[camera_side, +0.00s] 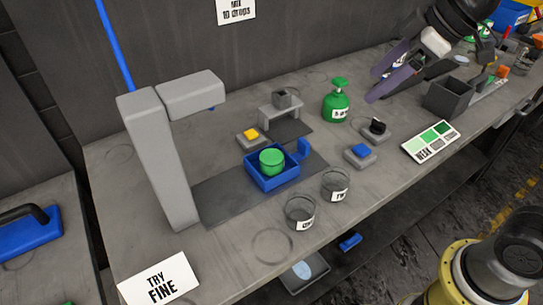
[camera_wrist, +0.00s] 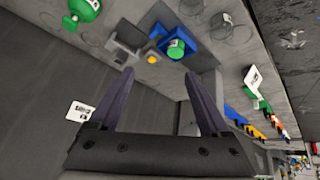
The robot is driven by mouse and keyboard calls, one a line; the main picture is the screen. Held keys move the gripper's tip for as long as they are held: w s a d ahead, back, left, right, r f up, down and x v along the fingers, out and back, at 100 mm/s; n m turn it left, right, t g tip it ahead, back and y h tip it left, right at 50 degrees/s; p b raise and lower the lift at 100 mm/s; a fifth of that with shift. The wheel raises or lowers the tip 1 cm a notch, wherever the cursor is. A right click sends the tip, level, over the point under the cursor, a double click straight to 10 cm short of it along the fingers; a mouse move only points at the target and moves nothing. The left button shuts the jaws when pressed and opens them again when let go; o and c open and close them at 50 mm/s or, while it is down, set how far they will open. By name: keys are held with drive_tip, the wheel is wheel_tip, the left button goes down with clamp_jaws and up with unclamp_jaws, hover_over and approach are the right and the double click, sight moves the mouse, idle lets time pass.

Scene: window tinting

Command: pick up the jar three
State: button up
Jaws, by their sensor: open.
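A green-filled jar (camera_side: 272,161) sits upright in a blue open-topped tray (camera_side: 271,184); no number on it is readable, so I cannot tell if it is jar three. In the wrist view the green jar (camera_wrist: 177,50) shows a pale label, with the blue tray (camera_wrist: 196,52) around it. Two clear jars, one reading ONE (camera_side: 300,213) and one apparently TWO (camera_side: 336,186), stand in front of the tray. My gripper (camera_side: 379,84) is open and empty, raised at the upper right, away from the jars. Its spread purple fingers also show in the wrist view (camera_wrist: 158,74).
A green pump bottle (camera_side: 336,106), a grey stand (camera_side: 281,108) and blocks with yellow (camera_side: 250,136), blue (camera_side: 361,153) and black (camera_side: 377,127) tops surround the tray. A grey post with an arm (camera_side: 165,155) rises at left. The bench front has a bare ring (camera_side: 272,245).

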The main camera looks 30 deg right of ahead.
drive_tip(key=n+g+y, duration=0.1)
drive_tip(key=n+g, duration=0.1)
approach(276, 145)
drive_tip(key=shift+n+g, duration=0.3)
drive_tip(key=shift+g, duration=0.2)
drive_tip(key=x, duration=0.6)
drive_tip(key=shift+w+a+f, duration=0.15)
drive_tip(key=shift+w, duration=0.3)
drive_tip(key=shift+x, duration=3)
drive_tip(key=c, duration=1.1)
drive_tip(key=shift+o, duration=0.2)
